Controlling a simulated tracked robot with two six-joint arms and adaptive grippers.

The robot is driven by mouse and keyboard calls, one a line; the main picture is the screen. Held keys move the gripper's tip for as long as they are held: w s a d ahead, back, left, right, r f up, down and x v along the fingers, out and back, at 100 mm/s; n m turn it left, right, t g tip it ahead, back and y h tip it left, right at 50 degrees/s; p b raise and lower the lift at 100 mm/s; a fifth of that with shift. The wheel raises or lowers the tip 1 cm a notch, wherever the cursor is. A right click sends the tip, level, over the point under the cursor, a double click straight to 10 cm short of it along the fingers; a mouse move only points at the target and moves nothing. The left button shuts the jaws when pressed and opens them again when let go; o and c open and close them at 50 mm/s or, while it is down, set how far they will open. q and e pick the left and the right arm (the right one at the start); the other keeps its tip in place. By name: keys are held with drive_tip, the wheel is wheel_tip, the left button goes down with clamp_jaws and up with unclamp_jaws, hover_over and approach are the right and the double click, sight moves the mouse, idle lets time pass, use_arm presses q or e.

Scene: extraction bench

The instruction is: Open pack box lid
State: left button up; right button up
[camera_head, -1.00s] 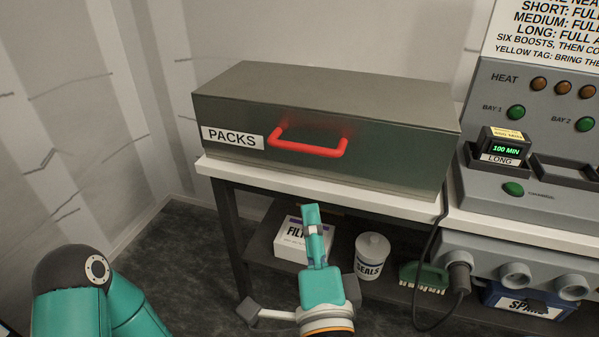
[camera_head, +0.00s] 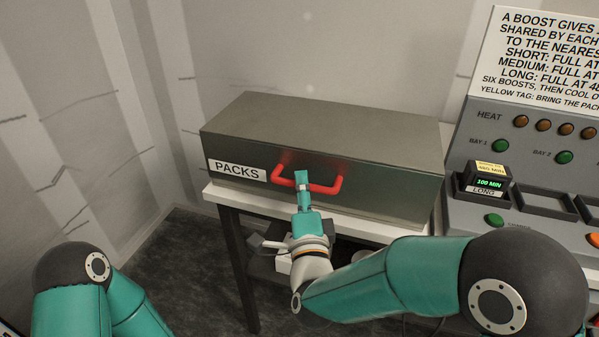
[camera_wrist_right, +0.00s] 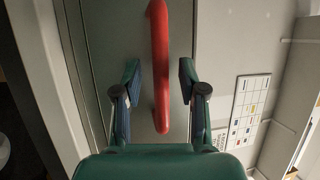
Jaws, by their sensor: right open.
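The pack box (camera_head: 315,130) is a dark grey-green metal box with its lid shut, on the bench at the back. A white PACKS label (camera_head: 237,170) is on its front. A red bar handle (camera_head: 325,187) sticks out from the front. My right gripper (camera_head: 302,176) is at the handle's left half. In the right wrist view the red handle (camera_wrist_right: 161,70) runs between the two open fingers (camera_wrist_right: 158,82), with a gap on each side. My left arm (camera_head: 90,290) shows at the lower left; its gripper is out of view.
A grey charging panel (camera_head: 540,185) with green buttons stands right of the box, holding a LONG pack (camera_head: 489,182) that reads 100 MIN. A white wall (camera_head: 330,50) rises behind the box. Space above the lid is clear.

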drive_tip(key=shift+w, duration=0.55)
clamp_jaws()
